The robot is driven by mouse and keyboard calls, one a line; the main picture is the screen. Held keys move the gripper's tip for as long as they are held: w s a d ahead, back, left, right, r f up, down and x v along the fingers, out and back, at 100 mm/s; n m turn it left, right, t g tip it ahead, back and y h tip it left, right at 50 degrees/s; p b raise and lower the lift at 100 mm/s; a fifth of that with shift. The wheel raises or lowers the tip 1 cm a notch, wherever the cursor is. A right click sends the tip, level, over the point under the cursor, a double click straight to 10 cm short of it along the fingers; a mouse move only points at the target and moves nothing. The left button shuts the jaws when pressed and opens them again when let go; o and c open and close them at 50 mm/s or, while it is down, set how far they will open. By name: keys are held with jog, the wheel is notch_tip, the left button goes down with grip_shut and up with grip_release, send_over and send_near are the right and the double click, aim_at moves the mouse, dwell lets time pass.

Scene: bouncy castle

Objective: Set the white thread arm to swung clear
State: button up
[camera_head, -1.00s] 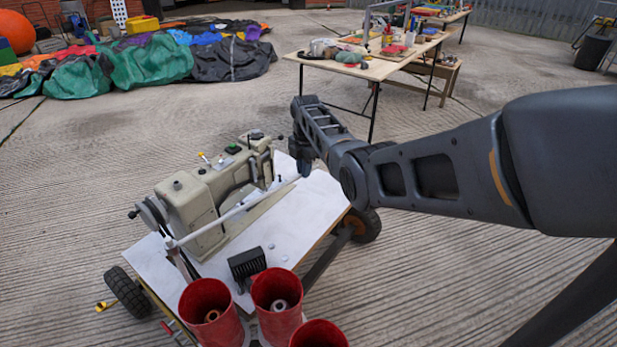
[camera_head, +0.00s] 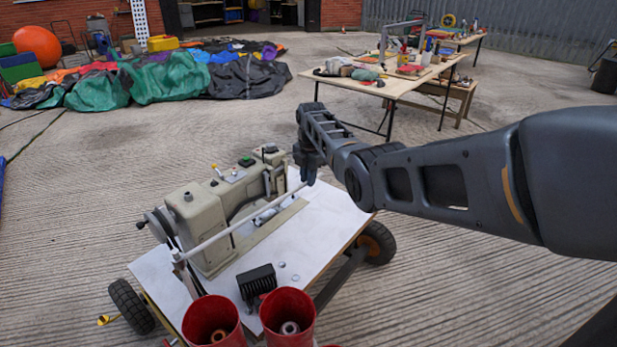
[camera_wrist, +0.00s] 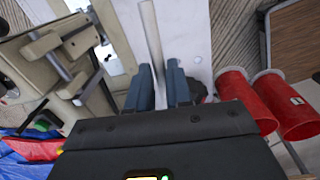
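The white thread arm (camera_head: 240,222) is a thin white rod. It runs from a pivot at the table's near left corner, along the front of the beige sewing machine (camera_head: 205,215), to my gripper (camera_head: 307,178). In the wrist view the thread arm (camera_wrist: 151,40) passes between the two blue-grey fingers of my gripper (camera_wrist: 160,82). The fingers lie close on both sides of it, with little or no gap, and look shut on it near its free end. The exact contact is partly hidden by the fingers.
The machine stands on a white-topped wheeled table (camera_head: 325,215). Red cups (camera_head: 288,318) stand at its near edge beside a black ribbed block (camera_head: 257,281). A cluttered work table (camera_head: 345,85) is behind, and folded coloured sheeting (camera_head: 165,78) lies back left. Concrete to the right is open.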

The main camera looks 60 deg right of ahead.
jog(key=o, duration=0.3)
jog(key=shift+o, duration=0.2)
notch_tip(320, 180, up, 8)
jog(key=p, duration=0.1)
jog(key=shift+s, duration=0.25)
jog(key=shift+a+f, duration=0.1)
dwell(0.3)
